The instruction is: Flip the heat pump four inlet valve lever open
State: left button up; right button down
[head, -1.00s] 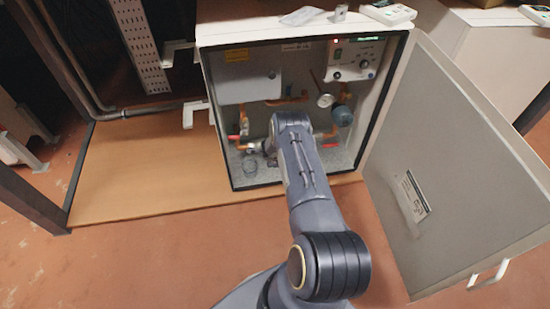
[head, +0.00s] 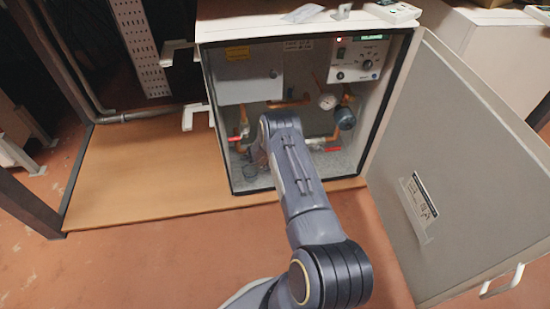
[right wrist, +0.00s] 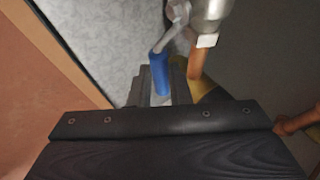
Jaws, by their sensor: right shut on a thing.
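The open heat pump cabinet (head: 220,150) stands ahead with piping and valves inside. In the right wrist view, a valve lever with a blue grip (right wrist: 160,72) hangs from a metal valve body (right wrist: 208,14). My right gripper (right wrist: 163,96) is shut on the lower part of the blue grip. In the head view my right arm reaches into the lower left of the cabinet, and its forearm hides the gripper and that lever. I cannot read a label on this valve. My left gripper is not in view.
Two red valve levers show inside, at the right (head: 326,150) and left (head: 234,139). A gauge (head: 327,101) and control panel (head: 358,60) sit above. The open door (head: 440,170) fills the right side. A copper pipe (right wrist: 196,60) runs close beside the blue grip.

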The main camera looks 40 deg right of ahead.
jog(key=shift+s+d, duration=0.1)
jog(key=c, duration=1.3)
grip_release()
jog(key=shift+c, duration=0.2)
jog(key=p+v, duration=0.3)
jog(key=v, duration=0.5)
jog(key=shift+f, duration=0.1)
